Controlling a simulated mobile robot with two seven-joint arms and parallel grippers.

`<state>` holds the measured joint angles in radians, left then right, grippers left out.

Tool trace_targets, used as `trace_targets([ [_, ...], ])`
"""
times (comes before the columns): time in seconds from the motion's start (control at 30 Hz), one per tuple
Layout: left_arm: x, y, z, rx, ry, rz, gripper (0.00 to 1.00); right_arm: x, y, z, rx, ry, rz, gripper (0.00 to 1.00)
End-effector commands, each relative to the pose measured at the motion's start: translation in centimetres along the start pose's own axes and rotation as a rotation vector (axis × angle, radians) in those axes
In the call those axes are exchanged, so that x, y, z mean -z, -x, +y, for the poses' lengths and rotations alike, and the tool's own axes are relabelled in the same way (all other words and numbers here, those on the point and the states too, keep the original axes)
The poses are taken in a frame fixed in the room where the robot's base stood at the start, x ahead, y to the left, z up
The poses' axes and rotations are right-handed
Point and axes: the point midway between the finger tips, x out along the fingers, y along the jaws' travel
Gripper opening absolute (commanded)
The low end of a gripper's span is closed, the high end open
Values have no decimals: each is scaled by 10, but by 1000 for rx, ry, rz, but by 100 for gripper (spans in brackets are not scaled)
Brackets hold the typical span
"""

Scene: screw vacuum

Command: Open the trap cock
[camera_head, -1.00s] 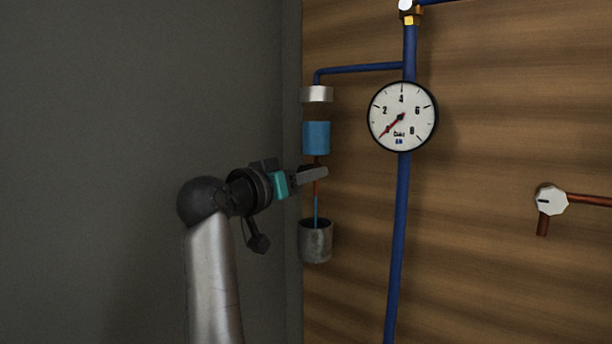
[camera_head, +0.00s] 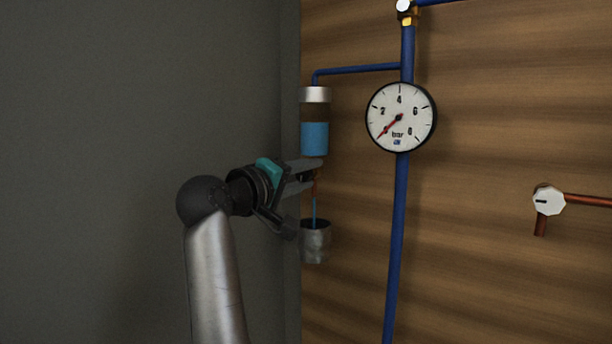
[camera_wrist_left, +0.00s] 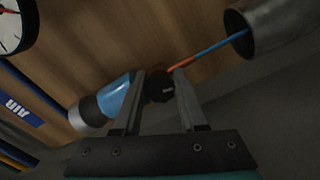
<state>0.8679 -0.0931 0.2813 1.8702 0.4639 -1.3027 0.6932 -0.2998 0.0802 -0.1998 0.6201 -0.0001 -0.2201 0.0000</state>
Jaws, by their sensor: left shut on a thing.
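The trap (camera_head: 314,138) hangs on the wall, a clear cylinder with a silver cap and blue liquid in its lower part. It also shows in the left wrist view (camera_wrist_left: 116,95). The trap cock (camera_wrist_left: 160,87), a dark round knob, sits just below it. My left gripper (camera_head: 314,173) is shut on the cock, one finger on each side of it, as the left wrist view (camera_wrist_left: 160,80) shows. The fingers hide most of the cock in the head view. A thin blue stream (camera_head: 314,208) runs from the copper outlet (camera_wrist_left: 183,63) down to a grey metal cup (camera_head: 315,243).
A round pressure gauge (camera_head: 400,117) is on a vertical blue pipe (camera_head: 397,230) right of the trap. A white valve knob (camera_head: 548,200) with copper pipes is farther right. A dark grey wall (camera_head: 120,90) stands close on the left.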

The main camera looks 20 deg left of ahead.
Motion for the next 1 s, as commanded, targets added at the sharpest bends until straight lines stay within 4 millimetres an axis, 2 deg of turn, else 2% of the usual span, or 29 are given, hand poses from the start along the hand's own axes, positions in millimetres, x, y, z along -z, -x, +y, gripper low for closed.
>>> trace_targets([
  [0.3,0,0,0,0,131,0,0,0,0,0,0,0,0,0],
  [0.87,0,0,0,1,159,1,0,0,0,0,0,0,0,0],
  [0.9,0,0,0,1,159,1,43,0,0,0,0,0,0,0],
  [1.0,0,0,0,1,158,1,55,0,0,0,0,0,0,0],
])
